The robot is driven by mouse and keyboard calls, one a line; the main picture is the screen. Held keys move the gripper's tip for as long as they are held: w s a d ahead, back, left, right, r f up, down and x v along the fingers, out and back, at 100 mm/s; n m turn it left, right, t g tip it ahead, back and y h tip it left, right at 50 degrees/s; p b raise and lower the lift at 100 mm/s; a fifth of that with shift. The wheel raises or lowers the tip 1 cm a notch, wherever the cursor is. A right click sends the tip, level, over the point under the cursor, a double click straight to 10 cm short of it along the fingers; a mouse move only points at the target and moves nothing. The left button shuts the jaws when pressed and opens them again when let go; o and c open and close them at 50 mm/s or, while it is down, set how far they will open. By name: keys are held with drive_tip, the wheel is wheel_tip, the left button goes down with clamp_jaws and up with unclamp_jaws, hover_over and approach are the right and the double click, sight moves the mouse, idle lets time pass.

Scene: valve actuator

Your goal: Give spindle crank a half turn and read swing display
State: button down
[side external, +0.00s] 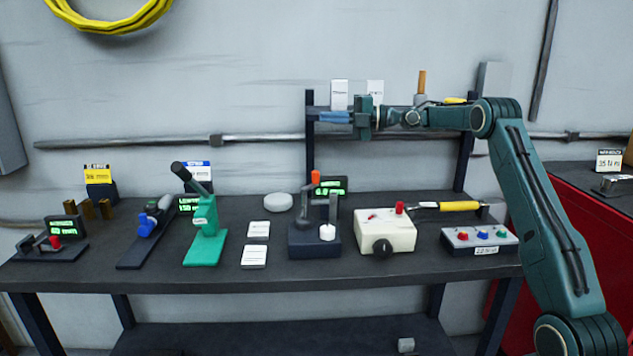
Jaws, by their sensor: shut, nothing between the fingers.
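My gripper (336,117) is shut and empty, its blue fingers pointing left, high above the bench in front of the rear shelf. Below it stands a dark blue device (314,243) with an upright post, an orange-tipped handle (316,178) and a white round knob (327,232); it looks like the spindle crank, but no label confirms this. A small black display (333,186) with green digits stands just behind it; its reading is too small to make out with certainty. The gripper is well apart from both.
A beige box (386,232) with a black knob and a three-button box (478,241) stand to the right. A green lever press (205,235), a blue-handled device (147,228) and another small display unit (62,228) stand left. White cards (254,257) lie on the dark bench (170,277).

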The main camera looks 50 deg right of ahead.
drive_tip(key=shift+r, duration=1.65)
drive_tip(key=c, duration=1.4)
unclamp_jaws()
drive_tip(key=shift+f, duration=0.15)
drive_tip(key=shift+o, duration=0.2)
drive_tip(key=m+t+h, duration=0.3)
drive_tip(key=m+h, duration=0.3)
drive_tip(key=m, duration=1.6)
approach(316, 171)
drive_tip(key=s, duration=0.4)
drive_tip(key=shift+w+d+f, duration=0.1)
drive_tip(key=shift+d+f, duration=0.25)
drive_tip(key=shift+d, duration=0.05)
drive_tip(key=x, duration=1.4)
drive_tip(key=shift+f, duration=0.15)
clamp_jaws()
